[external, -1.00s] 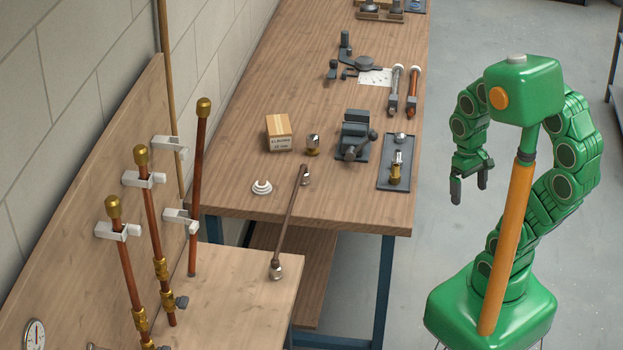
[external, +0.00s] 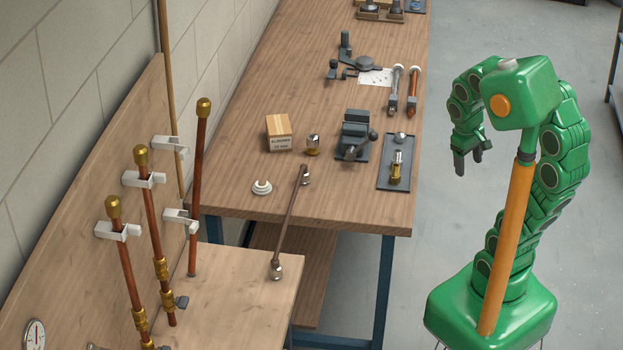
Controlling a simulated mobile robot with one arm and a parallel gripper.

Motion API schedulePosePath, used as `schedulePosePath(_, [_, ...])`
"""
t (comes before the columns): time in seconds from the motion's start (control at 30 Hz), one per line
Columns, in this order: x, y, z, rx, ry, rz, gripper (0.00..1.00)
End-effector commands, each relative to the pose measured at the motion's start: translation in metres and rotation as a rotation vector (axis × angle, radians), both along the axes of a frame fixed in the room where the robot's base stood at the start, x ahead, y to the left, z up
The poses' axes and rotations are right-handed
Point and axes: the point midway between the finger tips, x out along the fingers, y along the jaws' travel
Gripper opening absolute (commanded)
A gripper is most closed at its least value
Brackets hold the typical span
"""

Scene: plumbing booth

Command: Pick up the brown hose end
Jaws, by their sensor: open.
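A thin brown hose (external: 291,222) spans between the long workbench and the lower wooden bench in front. Its upper metal end (external: 305,177) lies at the near part of the workbench. Its lower metal end (external: 276,270) is on the lower bench. I cannot tell whether either end is fastened. My green arm stands to the right of the workbench. My gripper (external: 471,161) is open and empty, with its dark fingers pointing down. It hangs over the floor beyond the bench's right edge, well apart from the hose.
On the workbench near the hose are a white ring-shaped clip (external: 261,187), a small box (external: 278,134), a metal fitting (external: 313,145), a vise (external: 355,137) and a dark tray (external: 387,175). Copper pipes (external: 198,185) in white clamps stand at the left.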

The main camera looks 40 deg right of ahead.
Motion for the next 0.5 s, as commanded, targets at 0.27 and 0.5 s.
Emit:
schedulePosePath(0.27, [0.067,-0.065,0.018,-0.146,-0.083,0.065,0.68])
schedulePosePath(0.5, [0.114,-0.096,0.025,-0.242,-0.15,0.131,0.68])
